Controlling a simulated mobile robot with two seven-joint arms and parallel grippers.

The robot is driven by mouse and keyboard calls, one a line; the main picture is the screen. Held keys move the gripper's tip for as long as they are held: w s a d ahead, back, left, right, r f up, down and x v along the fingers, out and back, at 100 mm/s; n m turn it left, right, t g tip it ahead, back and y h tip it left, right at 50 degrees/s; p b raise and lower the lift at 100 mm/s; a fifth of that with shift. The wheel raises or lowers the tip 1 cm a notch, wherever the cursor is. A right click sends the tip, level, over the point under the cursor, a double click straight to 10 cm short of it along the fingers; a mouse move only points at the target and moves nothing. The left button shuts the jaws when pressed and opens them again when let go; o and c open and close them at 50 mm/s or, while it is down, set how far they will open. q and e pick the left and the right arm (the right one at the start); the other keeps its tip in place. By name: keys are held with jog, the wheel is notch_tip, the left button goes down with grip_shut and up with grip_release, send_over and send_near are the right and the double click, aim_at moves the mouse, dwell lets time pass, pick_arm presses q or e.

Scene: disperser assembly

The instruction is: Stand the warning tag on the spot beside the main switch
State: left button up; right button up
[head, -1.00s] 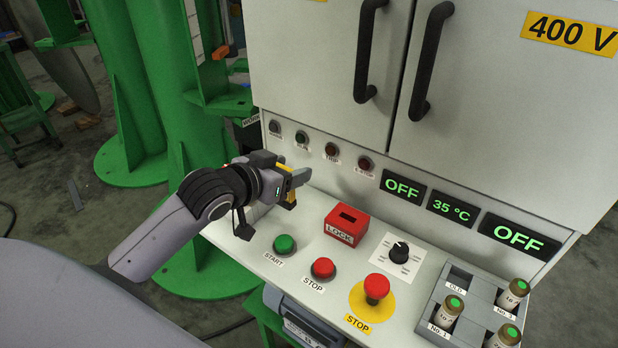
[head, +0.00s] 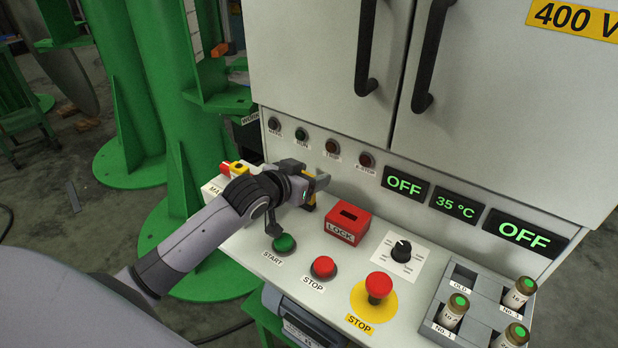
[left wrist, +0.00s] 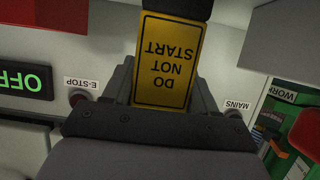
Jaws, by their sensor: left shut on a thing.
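The warning tag is yellow with a black border and reads "DO NOT START", upside down in the left wrist view (left wrist: 165,60). The gripper is over the panel's back part, left of the red LOCK box (head: 348,222). The main switch (head: 236,168), red and yellow, stands at the panel's left end behind my forearm, its label partly covered. The spot beside it is hidden by my arm. My right gripper is out of view.
The green START button (head: 284,244) is close below my wrist. A red STOP button (head: 323,267), a rotary knob (head: 401,251), a large red stop button (head: 379,287) and a grey fuse holder (head: 470,312) lie to the right. The cabinet front rises behind.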

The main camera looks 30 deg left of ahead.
pick_arm(q)
jog(key=o, duration=1.1)
jog(key=shift+f, duration=0.1)
jog(key=shift+p+v, duration=1)
jog(key=shift+v, duration=5.05)
